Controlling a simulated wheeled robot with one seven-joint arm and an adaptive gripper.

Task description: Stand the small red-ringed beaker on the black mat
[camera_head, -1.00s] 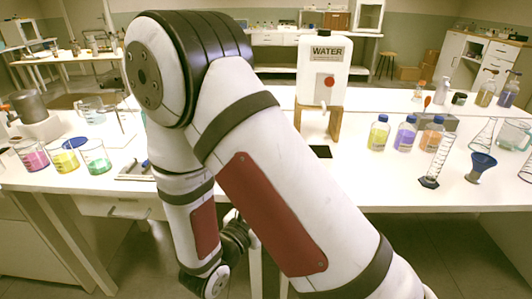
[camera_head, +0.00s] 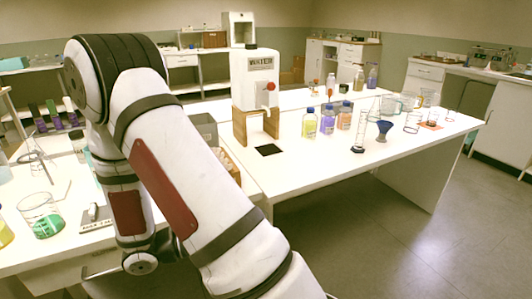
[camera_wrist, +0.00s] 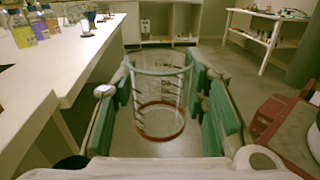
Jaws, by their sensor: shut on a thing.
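The small beaker (camera_wrist: 165,85) is clear glass with dark graduation marks and a red ring around its bottom. In the wrist view it is between the two green-padded fingers of my gripper (camera_wrist: 165,100), which is shut on it. It looks empty and is held in the air over the floor, beside the table. In the head view neither the gripper nor this beaker can be made out. The black mat (camera_head: 269,150) is a small dark square, lying bare on the white table in front of the water dispenser, to the right of my arm.
The water dispenser (camera_head: 255,80) stands on a wooden stand (camera_head: 240,125) behind the mat. Yellow (camera_head: 309,123), purple (camera_head: 327,119) and orange (camera_head: 345,116) bottles, a graduated cylinder (camera_head: 361,130) and a blue funnel (camera_head: 384,128) stand right of it. Table around the mat's front is clear.

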